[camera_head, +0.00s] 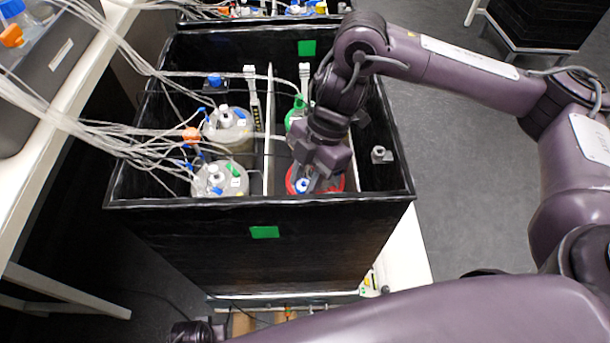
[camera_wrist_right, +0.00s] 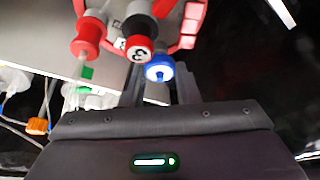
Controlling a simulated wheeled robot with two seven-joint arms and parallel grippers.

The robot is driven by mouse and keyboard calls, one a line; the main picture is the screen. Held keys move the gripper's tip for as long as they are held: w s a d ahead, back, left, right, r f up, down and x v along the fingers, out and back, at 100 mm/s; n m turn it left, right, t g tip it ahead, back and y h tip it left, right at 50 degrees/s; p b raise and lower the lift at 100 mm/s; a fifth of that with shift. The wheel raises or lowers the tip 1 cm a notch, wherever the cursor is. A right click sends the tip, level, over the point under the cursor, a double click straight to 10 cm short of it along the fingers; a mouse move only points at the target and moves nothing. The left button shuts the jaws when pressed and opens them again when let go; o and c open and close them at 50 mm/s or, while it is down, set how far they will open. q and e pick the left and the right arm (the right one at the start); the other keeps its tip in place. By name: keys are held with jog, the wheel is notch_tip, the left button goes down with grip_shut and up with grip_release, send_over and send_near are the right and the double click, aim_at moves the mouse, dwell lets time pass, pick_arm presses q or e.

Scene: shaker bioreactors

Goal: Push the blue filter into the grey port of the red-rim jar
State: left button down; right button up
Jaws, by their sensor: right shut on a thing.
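The red-rim jar (camera_head: 336,184) stands in the right front compartment of the black box; my right gripper and wrist cover much of it. The blue filter (camera_wrist_right: 159,68), with a white centre, sits between the fingers of my right gripper (camera_wrist_right: 158,82). It also shows at the gripper in the head view (camera_head: 303,185). The right gripper (camera_head: 316,180) is shut on the filter, low over the jar's lid. The grey port is not clearly visible, so I cannot tell whether the filter touches it.
Red-capped fittings (camera_wrist_right: 138,47) on the lid stand close to the filter. The black box (camera_head: 260,240) has high walls and a pale divider (camera_head: 268,140). Two clear jars (camera_head: 220,179) with many tubes (camera_head: 100,130) fill the left side. A green-capped jar (camera_head: 296,110) stands behind.

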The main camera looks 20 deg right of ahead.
pick_arm(q)
jog(key=shift+f, duration=0.1)
pick_arm(e)
jog(key=shift+f, duration=0.4)
dwell(0.4)
jog(key=o, duration=1.1)
jog(key=shift+c, duration=0.2)
jog(key=shift+d+r, duration=0.1)
jog(key=shift+r, duration=0.25)
pick_arm(q)
jog(key=s+a+f+p, duration=0.1)
jog(key=s+f+p, duration=0.1)
jog(key=s+f, duration=0.2)
jog(key=shift+a+f, duration=0.3)
jog(key=shift+a, duration=0.1)
pick_arm(e)
jog(key=v, duration=0.7)
